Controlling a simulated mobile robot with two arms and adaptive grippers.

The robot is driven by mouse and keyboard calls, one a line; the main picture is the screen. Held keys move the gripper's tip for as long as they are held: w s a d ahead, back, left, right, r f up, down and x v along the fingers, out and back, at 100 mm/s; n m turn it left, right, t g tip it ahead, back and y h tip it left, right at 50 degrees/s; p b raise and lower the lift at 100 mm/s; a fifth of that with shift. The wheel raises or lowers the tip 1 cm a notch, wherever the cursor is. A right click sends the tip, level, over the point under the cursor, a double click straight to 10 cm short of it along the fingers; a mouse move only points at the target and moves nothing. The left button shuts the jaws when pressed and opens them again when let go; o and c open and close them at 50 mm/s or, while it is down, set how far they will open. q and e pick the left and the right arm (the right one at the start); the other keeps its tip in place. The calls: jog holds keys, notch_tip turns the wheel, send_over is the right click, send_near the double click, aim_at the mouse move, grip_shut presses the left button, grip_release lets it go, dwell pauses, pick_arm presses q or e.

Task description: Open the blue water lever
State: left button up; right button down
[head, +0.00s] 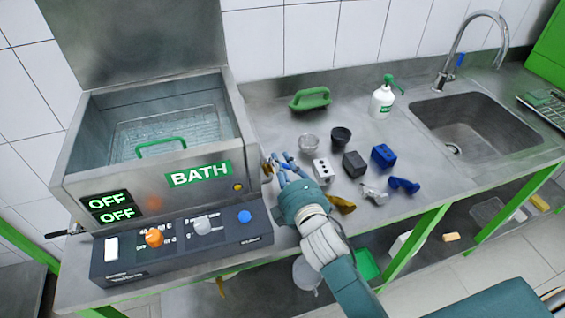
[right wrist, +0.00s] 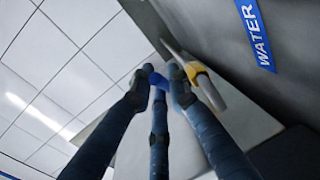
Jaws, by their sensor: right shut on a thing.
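The blue water lever (right wrist: 158,81) shows in the right wrist view as a small blue piece among my fingertips. It sits close to a metal pipe with a brass-yellow fitting (right wrist: 196,70) on the side of the bath. A blue label reading WATER (right wrist: 257,36) is on the bath wall beside it. My right gripper (head: 279,163) is at the right side of the bath (head: 150,190) in the head view. Its fingers (right wrist: 158,85) are shut on the lever and partly hide it. The lever's exact angle is hard to tell. My left gripper is not in view.
A spray bottle (head: 382,99) and sink (head: 470,128) are farther right.

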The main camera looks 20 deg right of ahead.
jog(key=shift+f, duration=0.1)
jog(key=c, duration=1.6)
grip_release()
jog(key=s, duration=0.4)
jog(key=s+r, duration=0.1)
jog(key=s, duration=0.7)
jog(key=shift+d+r, duration=0.25)
jog(key=shift+r, duration=0.15)
